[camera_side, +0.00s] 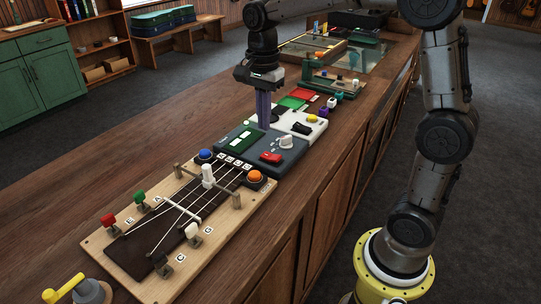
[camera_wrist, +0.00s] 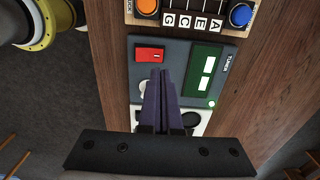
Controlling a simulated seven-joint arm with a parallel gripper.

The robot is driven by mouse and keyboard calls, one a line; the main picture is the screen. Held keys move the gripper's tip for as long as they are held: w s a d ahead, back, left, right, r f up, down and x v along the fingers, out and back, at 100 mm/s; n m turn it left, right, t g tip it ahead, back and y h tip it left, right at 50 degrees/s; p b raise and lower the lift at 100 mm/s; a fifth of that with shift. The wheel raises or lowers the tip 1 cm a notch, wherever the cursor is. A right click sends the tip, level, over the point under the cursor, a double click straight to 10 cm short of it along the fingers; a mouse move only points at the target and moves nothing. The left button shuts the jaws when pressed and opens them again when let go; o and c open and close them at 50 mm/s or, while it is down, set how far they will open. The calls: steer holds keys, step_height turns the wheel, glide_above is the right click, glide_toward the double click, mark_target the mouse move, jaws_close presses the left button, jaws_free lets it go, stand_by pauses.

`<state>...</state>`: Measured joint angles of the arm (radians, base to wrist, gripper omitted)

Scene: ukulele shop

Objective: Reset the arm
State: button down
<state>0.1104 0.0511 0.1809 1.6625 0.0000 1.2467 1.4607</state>
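My gripper (camera_side: 263,126) points straight down above the work counter, near the far left edge of the grey tuner box (camera_side: 232,160). In the wrist view its two purple fingers (camera_wrist: 161,74) lie side by side, shut, with nothing seen between them. The tuner box has a red rocker switch (camera_wrist: 150,55), a green panel with light windows (camera_wrist: 203,72) and a pale knob (camera_side: 286,142). In the wrist view the fingers partly hide the knob. I cannot tell the exact gap between the fingertips and the surface below.
A wooden stringed board (camera_side: 100,240) with coloured knobs lies nearer on the counter (camera_side: 60,190). A green jig (camera_side: 330,84) and glass-topped case (camera_side: 340,55) stand farther back. The counter's left side is clear.

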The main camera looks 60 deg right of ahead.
steer(key=s+a+r+n+t, duration=0.35)
steer(key=s+r, duration=0.25)
steer(key=s, duration=0.5)
steer(key=s+f+n+t, duration=0.2)
steer(key=s+f+n, duration=0.4)
steer(key=n, duration=0.8)
steer(key=s, duration=0.2)
steer(key=shift+s+a, duration=0.25)
steer(key=shift+s, duration=0.15)
